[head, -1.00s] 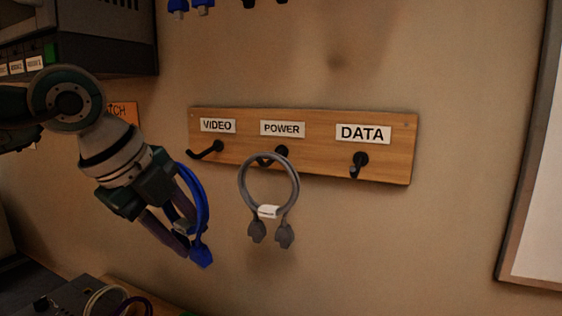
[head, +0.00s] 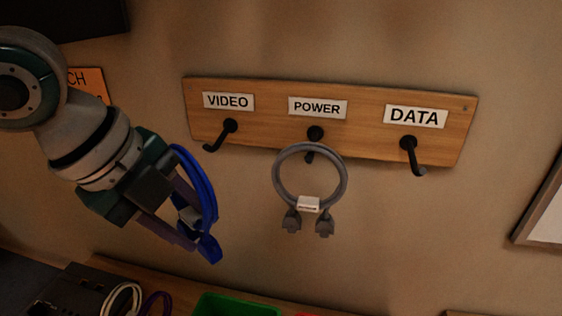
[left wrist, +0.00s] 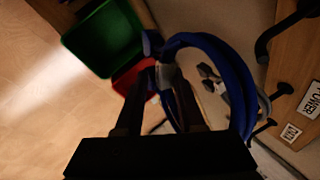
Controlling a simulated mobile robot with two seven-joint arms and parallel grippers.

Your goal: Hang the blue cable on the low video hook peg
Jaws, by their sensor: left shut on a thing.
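My left gripper (head: 185,222) is shut on the blue cable (head: 204,190), a coiled loop with a blue plug hanging at its lower end. In the left wrist view the blue cable (left wrist: 232,72) arches up from between the fingers. The low video hook peg (head: 219,137) is black and sticks out under the VIDEO label (head: 228,101). The cable is below and left of this peg in the head view, apart from it. My right gripper is not in view.
A grey cable (head: 346,183) hangs on the POWER peg. The DATA peg (head: 413,157) is bare. All sit on a wooden board (head: 455,120). Below are a green bin (head: 238,305) and a red bin (left wrist: 125,78). White and purple cables lie at the lower left.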

